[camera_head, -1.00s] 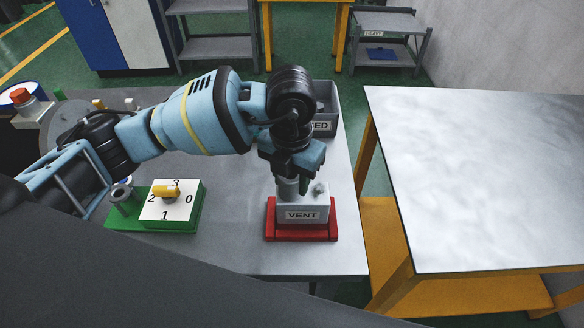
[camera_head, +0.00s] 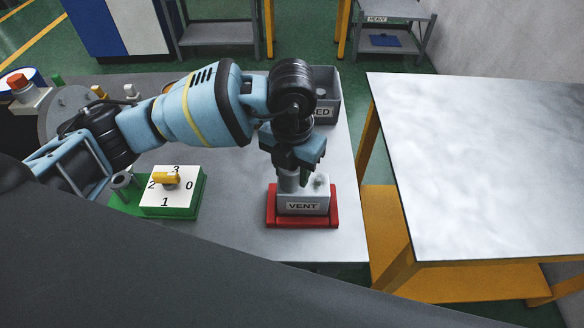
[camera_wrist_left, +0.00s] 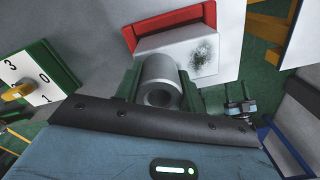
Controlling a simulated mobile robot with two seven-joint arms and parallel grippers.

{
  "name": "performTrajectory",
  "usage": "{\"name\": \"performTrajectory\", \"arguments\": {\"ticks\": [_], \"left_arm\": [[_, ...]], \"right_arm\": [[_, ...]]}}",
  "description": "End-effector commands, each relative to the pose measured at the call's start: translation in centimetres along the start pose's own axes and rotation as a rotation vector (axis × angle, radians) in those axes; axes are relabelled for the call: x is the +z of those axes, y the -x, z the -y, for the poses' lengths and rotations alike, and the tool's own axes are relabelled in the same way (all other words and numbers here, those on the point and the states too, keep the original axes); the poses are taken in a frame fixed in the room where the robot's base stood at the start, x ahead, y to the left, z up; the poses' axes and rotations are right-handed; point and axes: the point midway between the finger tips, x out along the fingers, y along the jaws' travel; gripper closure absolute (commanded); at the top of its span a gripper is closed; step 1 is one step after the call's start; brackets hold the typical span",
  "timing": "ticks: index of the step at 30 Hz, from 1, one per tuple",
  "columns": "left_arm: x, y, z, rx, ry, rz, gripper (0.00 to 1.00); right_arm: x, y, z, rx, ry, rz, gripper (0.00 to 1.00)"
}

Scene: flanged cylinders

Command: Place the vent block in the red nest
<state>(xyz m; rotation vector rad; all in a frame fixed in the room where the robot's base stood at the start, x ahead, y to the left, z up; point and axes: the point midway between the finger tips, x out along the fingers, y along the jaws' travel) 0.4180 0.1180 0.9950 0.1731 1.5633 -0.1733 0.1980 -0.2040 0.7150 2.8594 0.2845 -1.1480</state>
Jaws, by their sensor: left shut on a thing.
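The vent block (camera_head: 303,207) is a light grey block with a "VENT" label on its front. A grey cylinder (camera_wrist_left: 158,82) stands up from it, with a dark speckled patch beside it. The block is upright within the red nest (camera_head: 271,216), whose rim shows around it; it also shows in the left wrist view (camera_wrist_left: 170,20). I cannot tell whether the block rests fully on the nest floor. My left gripper (camera_head: 290,178) points down and is shut on the block's cylinder. The right gripper is not in view.
A green base with a white numbered dial plate (camera_head: 160,203) and yellow pointer stands to the left. A grey labelled bin (camera_head: 328,90) is behind my left wrist. A pale-topped table (camera_head: 480,160) stands at right across a gap. Grey tabletop is clear between dial and nest.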

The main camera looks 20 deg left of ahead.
Motion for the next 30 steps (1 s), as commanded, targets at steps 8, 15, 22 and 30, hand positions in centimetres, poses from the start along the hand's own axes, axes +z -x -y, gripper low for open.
{"name": "performTrajectory", "arguments": {"ticks": [8,15,22,30], "left_arm": [[0.0,-0.3,0.0,-0.001,0.0,0.001,1.0],[0.0,-0.7,0.0,-0.001,0.0,0.001,1.0],[0.0,-1.1,0.0,-0.001,0.0,0.001,1.0],[0.0,-1.1,0.0,0.0,0.0,0.002,0.42]], "right_arm": [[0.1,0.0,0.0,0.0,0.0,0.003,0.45],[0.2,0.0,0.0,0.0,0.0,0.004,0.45],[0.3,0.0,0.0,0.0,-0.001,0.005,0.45],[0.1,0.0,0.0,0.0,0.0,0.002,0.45]]}}
